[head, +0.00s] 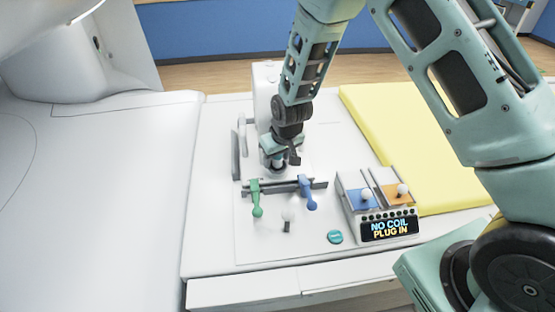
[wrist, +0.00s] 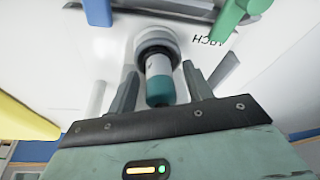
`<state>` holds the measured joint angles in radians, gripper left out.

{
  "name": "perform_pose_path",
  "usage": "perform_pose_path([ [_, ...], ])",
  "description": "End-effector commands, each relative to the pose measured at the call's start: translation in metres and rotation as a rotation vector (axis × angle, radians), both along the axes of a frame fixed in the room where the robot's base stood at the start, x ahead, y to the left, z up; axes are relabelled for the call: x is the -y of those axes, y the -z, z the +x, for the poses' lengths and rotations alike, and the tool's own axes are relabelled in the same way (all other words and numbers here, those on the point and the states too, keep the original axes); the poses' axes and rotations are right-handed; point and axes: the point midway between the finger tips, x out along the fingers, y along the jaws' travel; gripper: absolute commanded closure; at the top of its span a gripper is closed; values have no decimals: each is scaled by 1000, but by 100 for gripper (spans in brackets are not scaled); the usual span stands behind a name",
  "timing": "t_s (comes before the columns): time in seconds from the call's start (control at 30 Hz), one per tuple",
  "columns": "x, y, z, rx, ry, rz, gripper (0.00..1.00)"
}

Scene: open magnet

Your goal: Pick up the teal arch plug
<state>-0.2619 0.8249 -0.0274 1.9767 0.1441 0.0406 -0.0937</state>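The teal arch plug shows in the wrist view as a short cylinder with a teal end (wrist: 160,90) and a pale grey body, its far end at a round white-and-grey collar (wrist: 156,45). My gripper (wrist: 161,72) is open, with one finger on each side of the plug. A narrow gap shows between each finger and the plug. In the head view my gripper (head: 281,155) is low over the white panel, and it and the arm mostly hide the plug. Part of the word "ARCH" (wrist: 209,38) shows beside the collar.
A green lever (head: 256,198) and a blue lever (head: 306,192) stand just in front of my gripper. A box with a lit "NO COIL PLUG IN" display (head: 390,228) is to the right. A yellow pad (head: 440,165) lies behind it. A teal round button (head: 335,237) is in front.

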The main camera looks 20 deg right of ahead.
Motion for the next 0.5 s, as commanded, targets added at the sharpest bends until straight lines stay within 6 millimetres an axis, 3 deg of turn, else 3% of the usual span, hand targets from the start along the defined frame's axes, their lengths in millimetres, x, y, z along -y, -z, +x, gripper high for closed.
perform_pose_path([
  [0.03, 0, 0, 0, 0, 0, 0, 60],
  [0.17, 0, 0, 0, 0, 0, 0, 97],
  [0.2, 0, 0, 0, -1, 0, 0, 100],
  [0.5, 0, -1, 0, 0, 0, 0, 100],
])
